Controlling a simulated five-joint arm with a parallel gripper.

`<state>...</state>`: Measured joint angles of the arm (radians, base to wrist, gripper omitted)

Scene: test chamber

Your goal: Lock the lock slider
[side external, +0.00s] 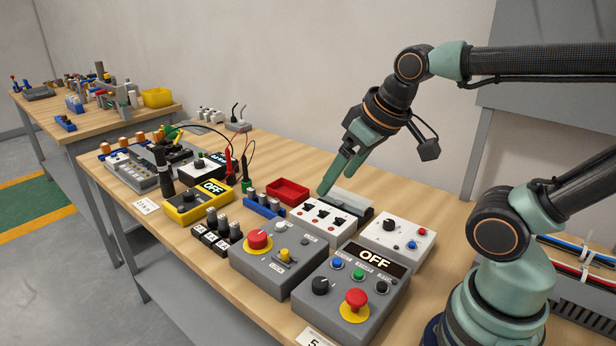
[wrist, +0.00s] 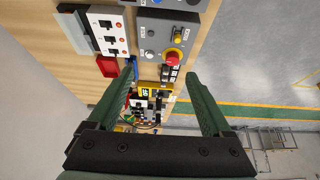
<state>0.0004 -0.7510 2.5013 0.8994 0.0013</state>
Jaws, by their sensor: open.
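The lock slider looks like the small yellow knob (side external: 285,255) on a grey control box (side external: 262,268), beside a red mushroom button (side external: 258,240). A label lies below the knob, too small to read for certain. In the wrist view the yellow knob (wrist: 178,38) shows near the top, above the red button (wrist: 173,57). My gripper (side external: 332,188) is open and empty. It is up and behind the grey box, over or near a white switch box (side external: 322,222). In the wrist view its green fingers (wrist: 161,75) are spread apart, with the knob beyond the tips.
A grey box with an OFF display (side external: 368,263) and a red button stands to the right. A red tray (side external: 287,191), a blue rack (side external: 262,207), black plug blocks (side external: 215,235) and a yellow meter (side external: 195,200) crowd the left. The table's front edge is near.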

